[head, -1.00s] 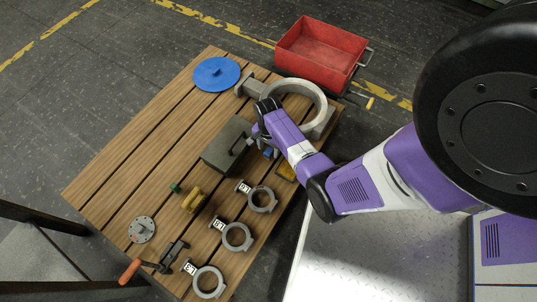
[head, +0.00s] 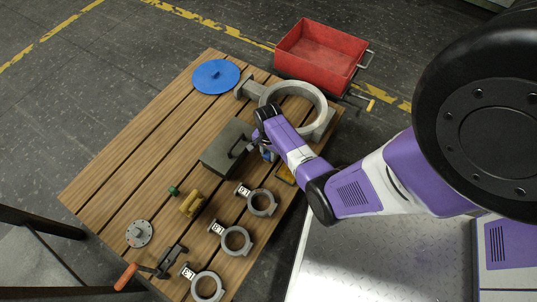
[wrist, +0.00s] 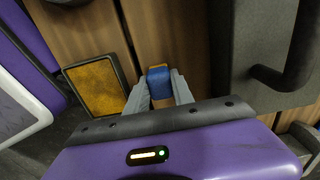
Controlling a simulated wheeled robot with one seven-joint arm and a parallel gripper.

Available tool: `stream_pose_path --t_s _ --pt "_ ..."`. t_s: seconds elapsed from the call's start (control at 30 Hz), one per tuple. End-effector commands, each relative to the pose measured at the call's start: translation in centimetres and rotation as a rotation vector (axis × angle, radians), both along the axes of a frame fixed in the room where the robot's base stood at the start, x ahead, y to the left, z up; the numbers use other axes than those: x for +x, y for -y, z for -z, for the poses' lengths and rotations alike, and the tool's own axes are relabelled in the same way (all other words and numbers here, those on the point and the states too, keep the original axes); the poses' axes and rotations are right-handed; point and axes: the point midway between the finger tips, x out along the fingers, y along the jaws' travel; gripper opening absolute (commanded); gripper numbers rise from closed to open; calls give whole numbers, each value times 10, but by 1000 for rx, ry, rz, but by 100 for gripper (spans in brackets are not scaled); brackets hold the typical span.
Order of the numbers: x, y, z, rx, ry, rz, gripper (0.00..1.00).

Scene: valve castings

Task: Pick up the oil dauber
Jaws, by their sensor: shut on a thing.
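The oil dauber, as I take it, is a small blue block with a tan part showing (wrist: 159,82). It sits between the two grey fingers of my gripper (wrist: 160,92) in the wrist view, and the fingers are shut on it. In the head view only a bit of blue (head: 268,155) shows beside my gripper (head: 264,150), between the dark grey box and the shallow tray. My wrist hides most of it there. I cannot tell whether it touches the slatted table (head: 120,165).
A dark box with a handle (wrist: 262,70) stands close right of my gripper in the wrist view. A shallow tray with an amber pad (wrist: 97,88) lies close left. A large grey ring casting (head: 322,100) and a red crate (head: 318,60) lie beyond.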

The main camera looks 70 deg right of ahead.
Motion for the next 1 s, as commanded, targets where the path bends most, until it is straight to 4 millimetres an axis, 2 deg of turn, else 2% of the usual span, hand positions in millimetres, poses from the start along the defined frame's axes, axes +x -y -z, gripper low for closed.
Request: stream_pose_path --t_s 0.17,0.27,0.47,0.7,0.9,1.0 --pt "0 0 -11 0 1 0 0" --pt "0 0 -24 -1 1 -1 0" --pt "1 0 -70 -2 1 -1 0" --pt "1 0 -137 -3 2 -1 0" --pt "0 0 -176 -1 1 0 0" --pt "0 0 -188 0 1 0 0"
